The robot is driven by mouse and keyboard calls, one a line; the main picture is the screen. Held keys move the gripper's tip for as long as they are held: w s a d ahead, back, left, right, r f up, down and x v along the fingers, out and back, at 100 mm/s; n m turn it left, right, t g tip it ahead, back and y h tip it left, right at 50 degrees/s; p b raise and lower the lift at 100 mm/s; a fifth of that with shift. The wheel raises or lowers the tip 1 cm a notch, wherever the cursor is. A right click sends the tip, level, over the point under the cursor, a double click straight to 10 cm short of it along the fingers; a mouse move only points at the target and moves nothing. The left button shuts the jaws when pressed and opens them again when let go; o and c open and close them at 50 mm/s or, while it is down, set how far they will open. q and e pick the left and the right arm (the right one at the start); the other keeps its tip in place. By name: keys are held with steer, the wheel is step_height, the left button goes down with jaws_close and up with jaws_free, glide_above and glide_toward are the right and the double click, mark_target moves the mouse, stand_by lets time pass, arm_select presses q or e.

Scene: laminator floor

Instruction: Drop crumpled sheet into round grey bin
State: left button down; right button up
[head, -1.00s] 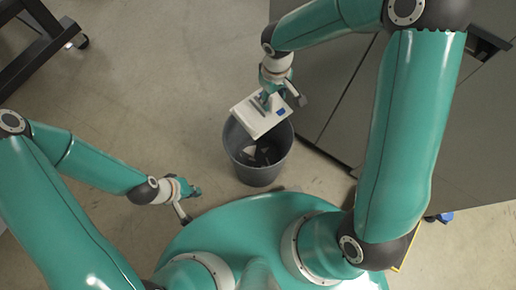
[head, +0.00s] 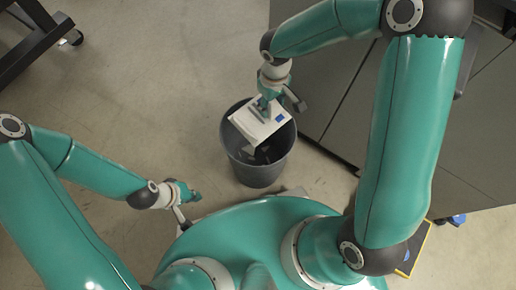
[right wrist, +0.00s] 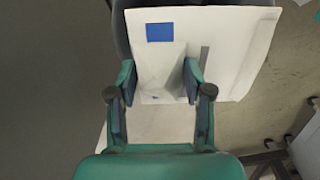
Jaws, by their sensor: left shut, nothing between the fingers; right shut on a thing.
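The crumpled sheet (head: 256,125) is white with a blue square and a grey strip. My right gripper (head: 266,105) is shut on it and holds it over the mouth of the round grey bin (head: 257,172). In the right wrist view the sheet (right wrist: 225,45) spreads beyond the fingers of my right gripper (right wrist: 158,85), and part of the dark bin (right wrist: 121,20) shows behind it. Some pale scraps lie inside the bin; the sheet hides part of its opening. My left gripper (head: 190,194) is shut and empty, left of the bin and apart from it.
Grey cabinets (head: 340,95) stand to the right of the bin. A dark-legged stand (head: 35,40) on a caster is at the top left. A yellow-edged dark item (head: 414,250) lies at the lower right. The floor left of the bin is clear.

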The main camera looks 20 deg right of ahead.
steer(key=o, duration=1)
steer(key=shift+r, duration=0.15)
step_height(320, 180, up, 12)
steer(key=shift+f, duration=0.15)
stand_by(0.3)
